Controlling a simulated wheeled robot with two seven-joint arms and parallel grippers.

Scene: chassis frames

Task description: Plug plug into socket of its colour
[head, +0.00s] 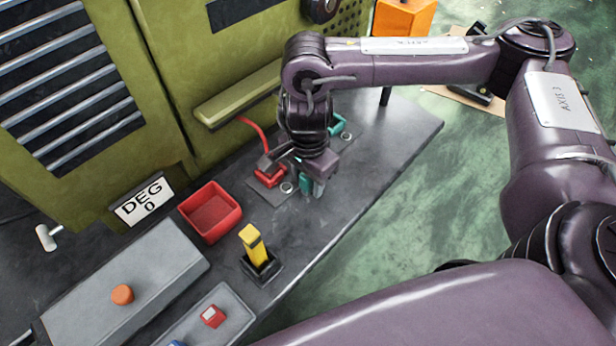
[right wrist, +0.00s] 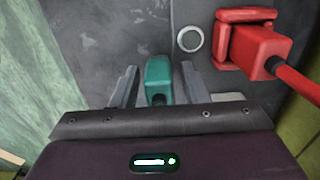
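A teal plug (head: 305,183) is at my right gripper (head: 314,184), over the dark bench. In the right wrist view the plug (right wrist: 158,74) lies between the two fingers of the gripper (right wrist: 158,88), with a gap visible on each side. Its rear end and cable are hidden by the gripper body. A teal curved piece, seemingly cable, (head: 338,125) shows behind the wrist. A red plug with a red cable (head: 250,125) sits in a red socket (head: 270,176); the socket (right wrist: 246,14) also shows beside the gripper. My left gripper is not in view.
A red bin (head: 210,213), a yellow block in a black holder (head: 260,266), a grey box with an orange button (head: 122,294) and a tray (head: 236,312) stand on the bench (head: 335,205). The green cabinet (head: 180,60) rises behind. Some bench right of the bin is clear.

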